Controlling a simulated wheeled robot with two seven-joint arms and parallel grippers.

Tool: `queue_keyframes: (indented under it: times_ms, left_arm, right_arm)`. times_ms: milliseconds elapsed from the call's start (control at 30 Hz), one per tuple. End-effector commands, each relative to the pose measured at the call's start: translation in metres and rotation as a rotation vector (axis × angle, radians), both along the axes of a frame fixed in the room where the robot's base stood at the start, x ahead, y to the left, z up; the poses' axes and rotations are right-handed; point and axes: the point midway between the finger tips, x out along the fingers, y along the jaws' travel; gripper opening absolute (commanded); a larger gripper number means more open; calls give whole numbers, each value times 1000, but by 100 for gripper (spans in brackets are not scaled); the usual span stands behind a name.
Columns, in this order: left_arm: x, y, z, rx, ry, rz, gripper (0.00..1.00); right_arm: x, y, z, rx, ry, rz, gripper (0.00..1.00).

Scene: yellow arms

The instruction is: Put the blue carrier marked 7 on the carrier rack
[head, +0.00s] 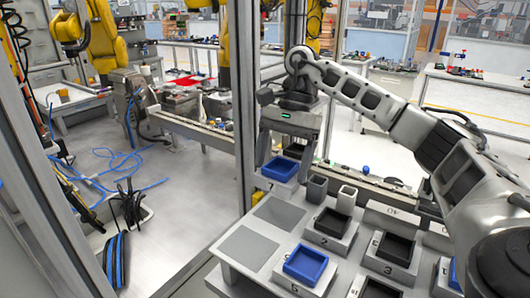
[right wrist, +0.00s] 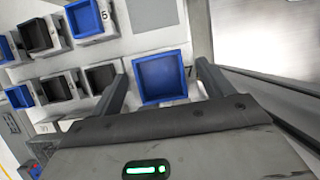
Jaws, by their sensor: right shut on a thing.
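The blue carrier (head: 281,168) is a square open tray. I cannot tell for sure which surface is the carrier rack. My left gripper is not in view.
A white bench (head: 236,270) has two bare grey pads. Blue (head: 305,265) and black (head: 332,222) trays stand on numbered grey blocks.

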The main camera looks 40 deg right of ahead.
Motion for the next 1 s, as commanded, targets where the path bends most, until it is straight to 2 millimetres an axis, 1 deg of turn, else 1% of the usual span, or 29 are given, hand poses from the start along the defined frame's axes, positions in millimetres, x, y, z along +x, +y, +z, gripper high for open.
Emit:
queue_keyframes:
  times_ms: [167, 300, 533, 700, 1000]
  left_arm:
    - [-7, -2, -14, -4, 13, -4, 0]
    - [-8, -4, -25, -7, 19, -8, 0]
    - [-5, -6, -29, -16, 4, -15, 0]
    - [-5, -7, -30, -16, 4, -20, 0]
    - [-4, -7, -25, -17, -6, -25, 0]
  right_arm:
    - [-1, -3, -15, 2, -1, -25, 48]
    - [-2, -3, -34, 2, -1, -23, 48]
    - [-2, -2, -58, 3, -1, -21, 48]
    - [-2, -2, -65, 4, -1, -20, 48]
    - [-2, -2, -66, 4, -1, -20, 48]
